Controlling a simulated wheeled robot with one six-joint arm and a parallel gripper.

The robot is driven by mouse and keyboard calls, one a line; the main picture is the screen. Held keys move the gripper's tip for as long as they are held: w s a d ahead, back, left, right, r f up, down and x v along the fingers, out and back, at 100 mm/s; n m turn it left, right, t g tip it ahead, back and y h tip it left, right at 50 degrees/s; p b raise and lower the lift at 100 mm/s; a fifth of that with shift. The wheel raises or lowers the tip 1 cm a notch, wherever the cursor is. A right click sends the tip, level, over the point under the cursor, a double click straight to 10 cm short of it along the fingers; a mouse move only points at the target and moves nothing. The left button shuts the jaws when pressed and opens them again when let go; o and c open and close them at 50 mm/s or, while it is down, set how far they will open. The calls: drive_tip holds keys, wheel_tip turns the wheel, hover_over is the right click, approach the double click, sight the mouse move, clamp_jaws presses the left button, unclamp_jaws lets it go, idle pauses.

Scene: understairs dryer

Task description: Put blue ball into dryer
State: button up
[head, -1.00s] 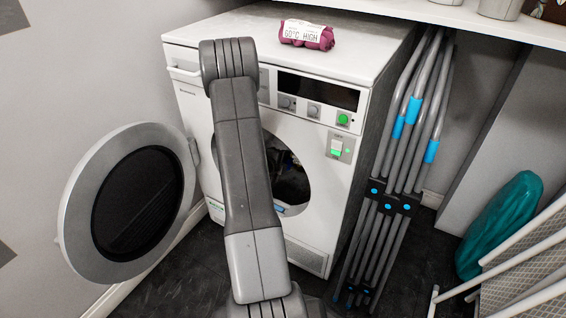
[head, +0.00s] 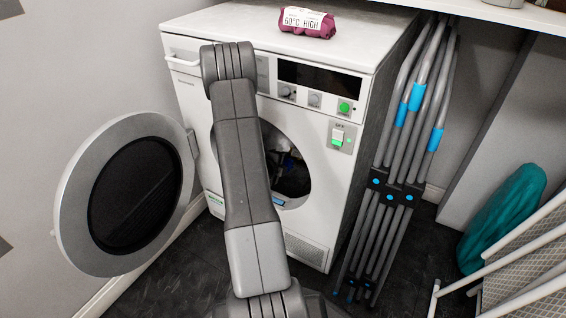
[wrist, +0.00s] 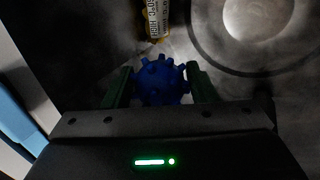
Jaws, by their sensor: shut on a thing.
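The blue ball (wrist: 160,82), covered in knobs, is between the two dark green fingers of my gripper (wrist: 160,88) in the wrist view. My gripper is shut on it, and the surroundings look like the dim inside of the drum. The white dryer (head: 325,160) stands ahead in the head view with its round door (head: 70,215) swung open to the left. My arm crosses in front of the opening and hides its left part. A small bit of blue shows inside the opening, but I cannot make out the gripper there.
A yellow labelled bundle (wrist: 154,18) lies ahead of the ball in the wrist view. A maroon labelled bundle (head: 306,22) sits on top of the dryer. A folded grey rack (head: 380,215) with blue parts stands right of the dryer, and a teal item (head: 500,220) is farther right.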

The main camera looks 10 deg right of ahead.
drive_tip(key=o, duration=1)
drive_tip(key=shift+o, duration=0.2)
drive_tip(key=shift+a+r, duration=0.1)
drive_tip(key=p+v, duration=0.4)
drive_tip(key=v, duration=0.9)
drive_tip(key=shift+s, duration=0.35)
drive_tip(key=shift+a, duration=0.15)
